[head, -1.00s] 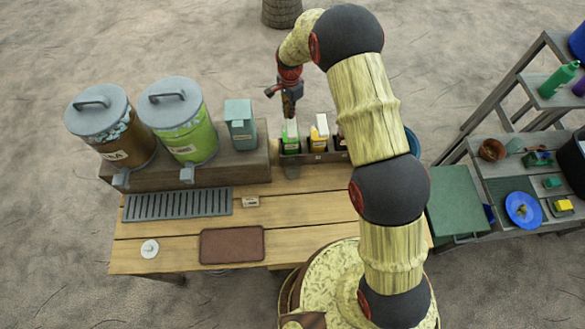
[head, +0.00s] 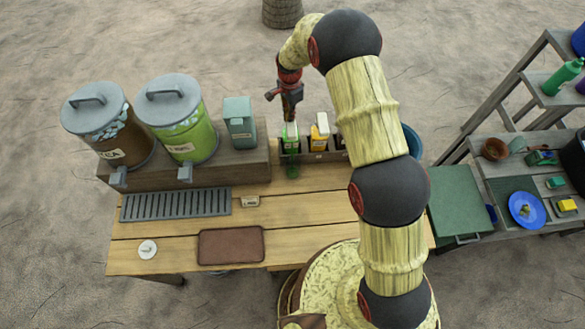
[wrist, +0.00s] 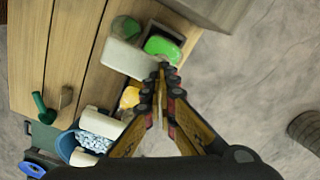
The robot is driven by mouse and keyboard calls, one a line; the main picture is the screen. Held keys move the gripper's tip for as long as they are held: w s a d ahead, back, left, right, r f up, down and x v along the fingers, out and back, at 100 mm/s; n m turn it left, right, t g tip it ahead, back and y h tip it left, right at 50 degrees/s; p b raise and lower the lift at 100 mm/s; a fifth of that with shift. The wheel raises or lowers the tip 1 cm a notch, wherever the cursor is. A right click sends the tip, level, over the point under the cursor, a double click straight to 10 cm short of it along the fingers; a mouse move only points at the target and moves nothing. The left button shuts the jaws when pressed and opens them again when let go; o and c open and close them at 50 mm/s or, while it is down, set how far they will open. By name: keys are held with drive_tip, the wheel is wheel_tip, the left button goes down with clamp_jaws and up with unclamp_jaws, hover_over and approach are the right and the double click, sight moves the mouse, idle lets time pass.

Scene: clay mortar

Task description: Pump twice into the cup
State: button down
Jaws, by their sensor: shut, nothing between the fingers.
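The green pump dispenser (head: 291,145) stands leftmost in the wooden rack behind the work table. My gripper (head: 290,121) points down, shut and empty, right at the dispenser's top. In the wrist view its closed fingertips (wrist: 165,72) are beside the pale pump head (wrist: 124,59) and the green body (wrist: 164,48). Exact contact is hard to tell. The small clear cup (head: 292,171) stands on the table just in front of the dispenser, with green in it. The cup also shows in the wrist view (wrist: 127,28), partly covered by the pump head.
A yellow dispenser (head: 320,137) stands to the right in the rack; a darker one is partly hidden by my arm. Two lidded drums, brown (head: 122,138) and lime green (head: 187,140), and a teal box (head: 240,124) stand left. A brown mat (head: 231,246) lies on the front table.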

drive_tip(key=shift+s+f, duration=0.1)
drive_tip(key=shift+f, duration=0.35)
drive_tip(key=shift+r, duration=0.15)
drive_tip(key=shift+r+p, duration=0.4)
drive_tip(key=shift+r, duration=1.35)
drive_tip(key=shift+f, duration=0.25)
